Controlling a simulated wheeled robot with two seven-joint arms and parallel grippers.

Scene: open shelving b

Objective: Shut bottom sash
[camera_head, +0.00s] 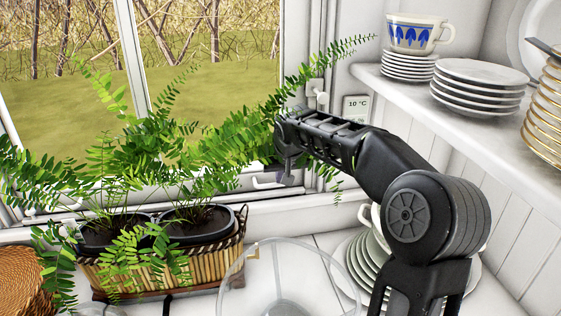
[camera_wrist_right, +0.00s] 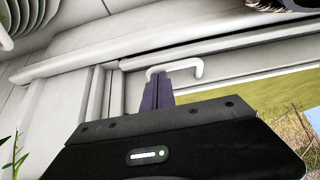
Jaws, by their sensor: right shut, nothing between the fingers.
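The white-framed window stands at the left and back of the head view, with grass and bare stems beyond it. The bottom sash's lower rail (camera_head: 248,183) runs behind the fern. A white hooked handle (camera_head: 268,183) is on that rail, and it also shows in the wrist view (camera_wrist_right: 185,69). My right gripper (camera_head: 284,175) is at this handle, its dark fingers shut and empty. In the wrist view the fingertips (camera_wrist_right: 157,84) overlap the handle's left part; I cannot tell whether they touch it. Fern leaves hide much of the sash. My left gripper is not in view.
A fern (camera_head: 130,150) in a wicker basket (camera_head: 165,268) stands before the window, its leaves around my right gripper. A shelf (camera_head: 480,130) at the right holds stacked plates and a blue-patterned cup (camera_head: 415,35). A clear bowl (camera_head: 285,285) and more plates (camera_head: 365,265) stand below my arm.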

